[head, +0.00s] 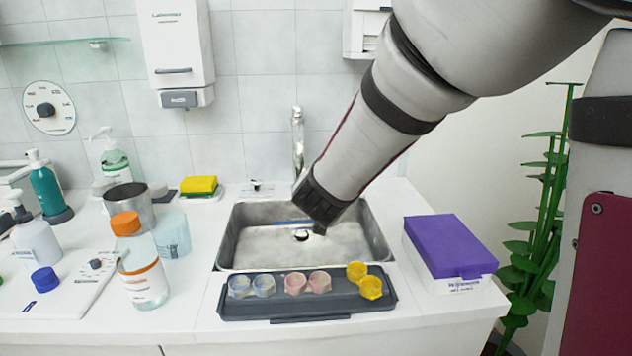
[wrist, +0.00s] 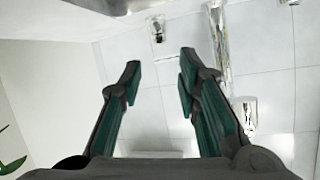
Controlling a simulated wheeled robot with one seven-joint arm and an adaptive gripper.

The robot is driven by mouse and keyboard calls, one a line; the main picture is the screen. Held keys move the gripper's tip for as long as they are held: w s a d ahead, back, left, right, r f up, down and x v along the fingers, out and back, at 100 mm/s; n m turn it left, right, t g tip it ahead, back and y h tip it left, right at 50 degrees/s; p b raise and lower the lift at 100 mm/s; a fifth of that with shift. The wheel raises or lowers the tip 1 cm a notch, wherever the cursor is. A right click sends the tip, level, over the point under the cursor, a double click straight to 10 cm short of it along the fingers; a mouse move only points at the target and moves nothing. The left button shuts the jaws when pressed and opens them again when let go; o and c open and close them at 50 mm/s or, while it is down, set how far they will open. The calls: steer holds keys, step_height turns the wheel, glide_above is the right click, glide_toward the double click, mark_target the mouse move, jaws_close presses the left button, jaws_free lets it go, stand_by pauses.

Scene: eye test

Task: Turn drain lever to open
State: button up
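My gripper (wrist: 160,75) is open and empty in the wrist view, its two dark and green fingers well apart. In the head view my gripper (head: 323,208) is over the back right of the sink (head: 228,265), its fingers mostly hidden. The wrist view looks upside down. A small chrome fitting with a dark end (wrist: 157,32) shows beyond the fingertips, apart from them; it may be the drain lever. In the head view another small dark-and-chrome fitting (head: 256,185) stands behind the sink, left of the faucet (head: 298,140). The faucet also shows in the wrist view (wrist: 218,45).
A grey tray (head: 258,308) with several small cups lies before the sink. A purple-lidded box (head: 450,245) stands to its right. Several bottles, including an orange-capped one (head: 140,265), crowd the left counter. A yellow sponge (head: 199,185) lies back left.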

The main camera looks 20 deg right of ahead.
steer(key=shift+c, duration=0.2)
steer(key=c, duration=0.4)
steer(key=shift+w+d+g+p, duration=0.2)
steer(key=shift+g+p, duration=0.1)
steer(key=shift+p, duration=0.15)
jaws_close()
steer(key=d+r+n+g+y+p, duration=0.25)
steer(key=d+g+y+p, duration=0.4)
steer(key=d+p, duration=0.9)
steer(key=w+a+f+t+y+p, duration=0.2)
steer(key=w+a+f+p, duration=0.2)
steer(key=w+a+f, duration=0.3)
steer(key=shift+w+a, duration=0.6)
